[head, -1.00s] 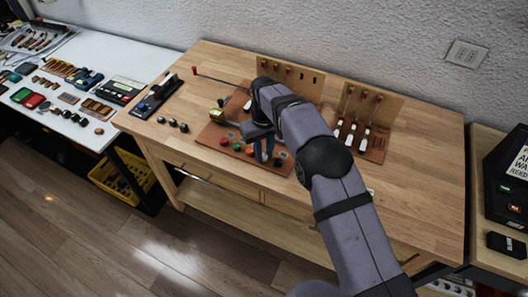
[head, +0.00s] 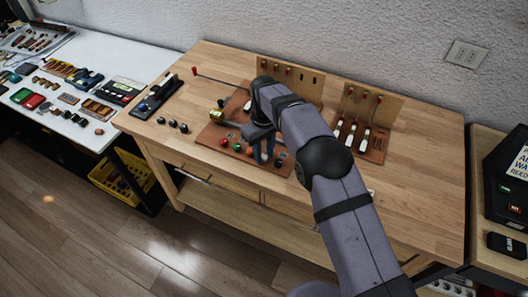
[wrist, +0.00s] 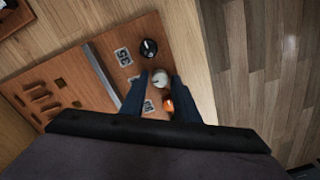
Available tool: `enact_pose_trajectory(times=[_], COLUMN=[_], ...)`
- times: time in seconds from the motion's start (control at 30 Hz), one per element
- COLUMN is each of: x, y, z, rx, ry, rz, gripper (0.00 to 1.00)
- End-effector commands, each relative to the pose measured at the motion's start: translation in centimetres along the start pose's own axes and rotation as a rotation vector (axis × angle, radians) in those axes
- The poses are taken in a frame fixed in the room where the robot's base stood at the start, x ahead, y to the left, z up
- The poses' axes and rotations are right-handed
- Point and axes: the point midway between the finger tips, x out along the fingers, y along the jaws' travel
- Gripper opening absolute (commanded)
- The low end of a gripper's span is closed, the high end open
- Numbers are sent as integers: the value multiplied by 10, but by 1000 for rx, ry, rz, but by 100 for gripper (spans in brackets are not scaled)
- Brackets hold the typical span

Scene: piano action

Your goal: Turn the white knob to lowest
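The white knob (wrist: 157,78) shows in the wrist view between a black knob (wrist: 148,48) and an orange knob (wrist: 168,104) on a reddish-brown board (wrist: 100,30). My gripper (wrist: 158,80) is open, with one blue finger on each side of the white knob in the picture. I cannot tell whether the fingers touch it.
Small number plates (wrist: 123,57) sit beside the knobs. Red and green buttons (head: 237,148) stand left of my gripper. An upright wooden panel with white keys (head: 363,140) is at the right. The wooden bench (head: 420,190) is clear at its right end.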

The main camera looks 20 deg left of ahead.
Motion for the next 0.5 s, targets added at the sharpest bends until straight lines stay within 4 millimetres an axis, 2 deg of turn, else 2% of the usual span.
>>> enact_pose_trajectory(times=[0.27,0.5], x=[0,-19], y=[0,0], z=[0,0], rx=[1,1], ry=[-2,2], rz=[-1,0], gripper=[28,28])
